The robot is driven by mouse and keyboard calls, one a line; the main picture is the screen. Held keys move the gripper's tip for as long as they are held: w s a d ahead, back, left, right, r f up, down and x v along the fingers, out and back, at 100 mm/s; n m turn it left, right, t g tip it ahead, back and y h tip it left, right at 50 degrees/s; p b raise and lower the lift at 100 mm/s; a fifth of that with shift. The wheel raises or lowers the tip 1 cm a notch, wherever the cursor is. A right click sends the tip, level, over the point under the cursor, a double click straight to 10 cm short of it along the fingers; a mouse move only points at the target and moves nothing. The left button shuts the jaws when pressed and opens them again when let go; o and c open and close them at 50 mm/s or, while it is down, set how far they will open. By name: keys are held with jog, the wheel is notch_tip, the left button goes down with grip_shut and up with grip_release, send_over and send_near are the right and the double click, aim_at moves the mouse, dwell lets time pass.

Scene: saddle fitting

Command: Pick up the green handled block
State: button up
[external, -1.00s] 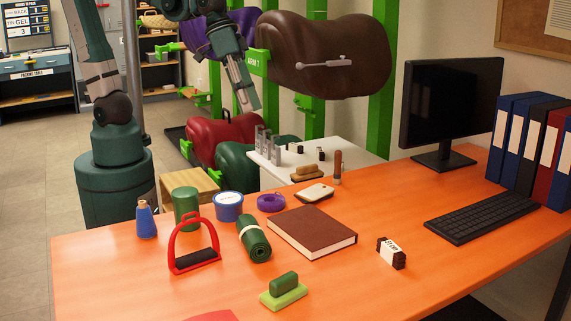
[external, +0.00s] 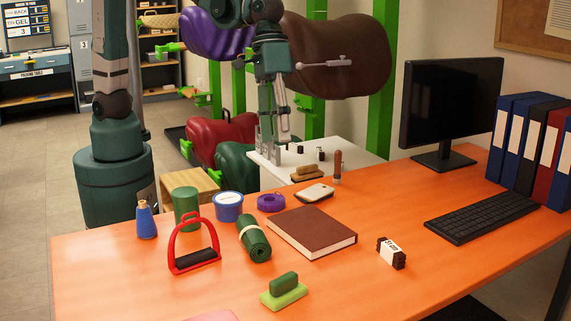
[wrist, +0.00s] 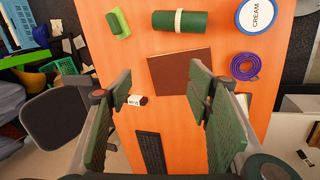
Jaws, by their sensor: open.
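The green handled block (external: 284,290) sits near the front edge of the orange desk, with a light green base and a dark green handle on top. It also shows at the upper left of the wrist view (wrist: 119,23). My gripper (external: 277,135) is behind the desk in the external view, above the white side table and well away from the block. In the wrist view my gripper (wrist: 163,90) has its two fingers spread wide, with nothing held between them.
A monitor (external: 450,95), keyboard (external: 482,216) and binders (external: 530,145) occupy the right. Bare desk surrounds the handled block.

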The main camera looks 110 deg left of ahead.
jog(key=w+d+f+n+g+p, duration=0.2)
jog(key=w+d+f, duration=0.55)
jog(key=d, duration=0.35)
jog(key=n+g+h, duration=0.1)
jog(key=n+g, duration=0.1)
jog(key=n, duration=0.1)
send_over(286, 276)
jog(key=w+a, duration=0.1)
jog(key=a, duration=0.1)
notch_tip(286, 276, down, 11)
jog(key=shift+w+r+p, duration=0.1)
jog(key=shift+w+p, duration=0.05)
jog(key=shift+p, duration=0.3)
jog(key=shift+x, duration=1.3)
jog(key=shift+b+x, duration=0.9)
jog(key=shift+x, duration=1.7)
